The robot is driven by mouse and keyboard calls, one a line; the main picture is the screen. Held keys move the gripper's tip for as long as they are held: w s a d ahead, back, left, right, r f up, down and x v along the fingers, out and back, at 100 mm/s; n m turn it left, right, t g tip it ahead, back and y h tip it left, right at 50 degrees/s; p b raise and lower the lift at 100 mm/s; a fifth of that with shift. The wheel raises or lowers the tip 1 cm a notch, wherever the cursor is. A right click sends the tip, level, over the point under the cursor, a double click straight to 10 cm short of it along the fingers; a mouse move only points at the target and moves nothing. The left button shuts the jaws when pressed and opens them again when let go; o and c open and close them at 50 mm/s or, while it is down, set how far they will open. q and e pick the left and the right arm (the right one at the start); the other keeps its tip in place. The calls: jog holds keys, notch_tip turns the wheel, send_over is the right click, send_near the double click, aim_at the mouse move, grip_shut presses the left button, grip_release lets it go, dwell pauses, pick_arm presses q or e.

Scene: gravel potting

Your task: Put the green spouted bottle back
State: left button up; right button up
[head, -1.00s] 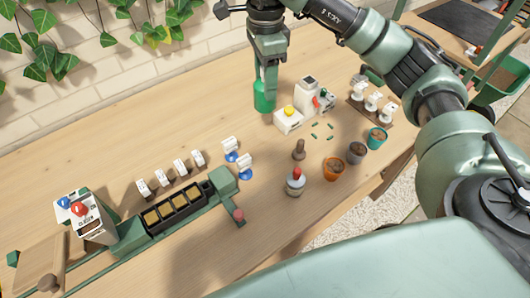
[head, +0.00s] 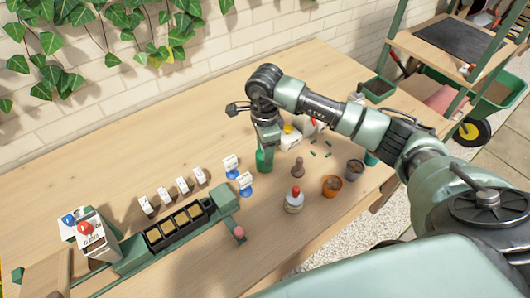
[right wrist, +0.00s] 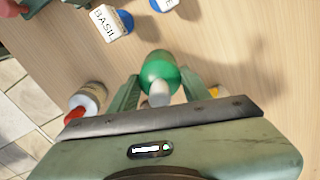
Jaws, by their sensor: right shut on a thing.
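The green spouted bottle (head: 264,160) is at the middle of the wooden table in the head view, just right of the two blue-based labels. My right gripper (head: 265,146) comes down on it from above and is shut on it. In the right wrist view the green bottle (right wrist: 160,72) sits between the two fingers (right wrist: 158,90), with its pale spout towards the camera. Whether its base touches the table I cannot tell. My left gripper is not in view.
A red-capped bottle (head: 293,199) stands in front, with a brown tamper (head: 298,167) and terracotta pot (head: 331,186) to its right. Blue-based labels (head: 245,183) stand close left. A black seed tray (head: 175,226) lies further left. The table's back left is clear.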

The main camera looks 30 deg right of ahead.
notch_tip(320, 180, down, 2)
jog(key=shift+f, duration=0.25)
jog(key=o, duration=1.1)
jog(key=shift+r, duration=0.1)
